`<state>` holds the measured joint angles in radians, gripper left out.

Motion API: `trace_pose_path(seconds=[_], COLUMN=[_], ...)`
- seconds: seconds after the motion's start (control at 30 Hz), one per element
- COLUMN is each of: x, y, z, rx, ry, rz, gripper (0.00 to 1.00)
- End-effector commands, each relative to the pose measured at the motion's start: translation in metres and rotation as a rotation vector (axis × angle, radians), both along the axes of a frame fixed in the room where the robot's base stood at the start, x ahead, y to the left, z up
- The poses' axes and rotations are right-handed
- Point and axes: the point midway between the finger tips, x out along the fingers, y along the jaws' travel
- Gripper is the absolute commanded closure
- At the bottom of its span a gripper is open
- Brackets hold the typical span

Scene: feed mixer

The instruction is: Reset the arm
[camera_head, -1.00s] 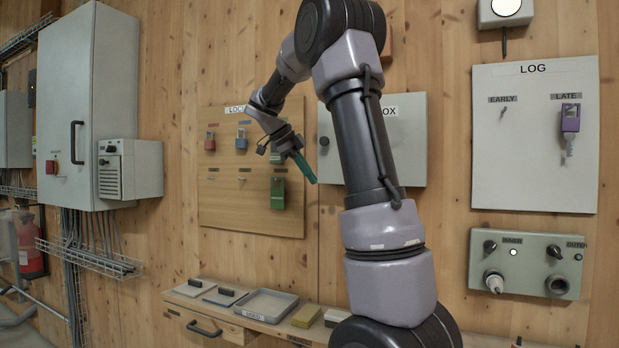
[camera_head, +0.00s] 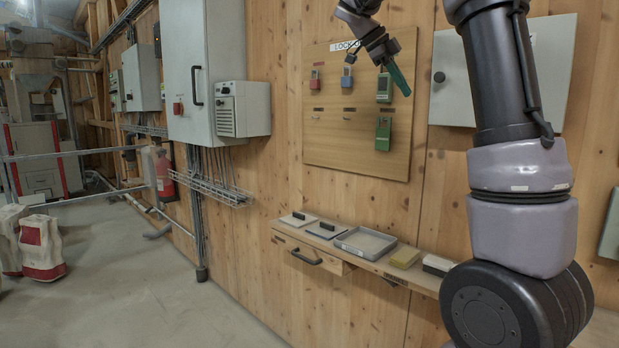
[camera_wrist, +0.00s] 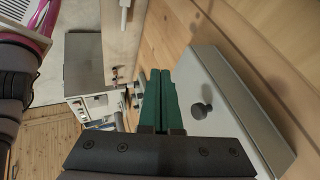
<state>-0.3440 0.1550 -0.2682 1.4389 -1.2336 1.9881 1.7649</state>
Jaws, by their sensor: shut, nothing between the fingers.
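My gripper (camera_head: 398,78) is in the upper right of the head view, in front of the lockout board (camera_head: 330,155). Its green fingers point down and to the right. In the wrist view the two green fingers (camera_wrist: 162,100) lie together, shut, with nothing between them. My arm rises from the lower right of the head view and bends back to the left at the top. The board carries red, blue and green padlocks. A grey wall box (camera_head: 560,70) with a round knob is behind my arm; it also shows in the wrist view (camera_wrist: 232,115), beside the fingers.
A tall grey cabinet (camera_head: 210,60) is to the left. Sacks (camera_head: 42,245) stand at far left. The floor between is clear.

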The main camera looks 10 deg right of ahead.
Motion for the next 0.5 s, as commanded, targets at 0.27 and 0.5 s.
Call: trace_pose_path(seconds=[0.27, 0.5], x=[-0.079, -0.164], y=[0.008, 0.058], z=[-0.033, -0.079], rx=[0.240, 0.275], ry=[0.171, 0.148], rz=[0.636, 1.376], gripper=[1.00, 1.00])
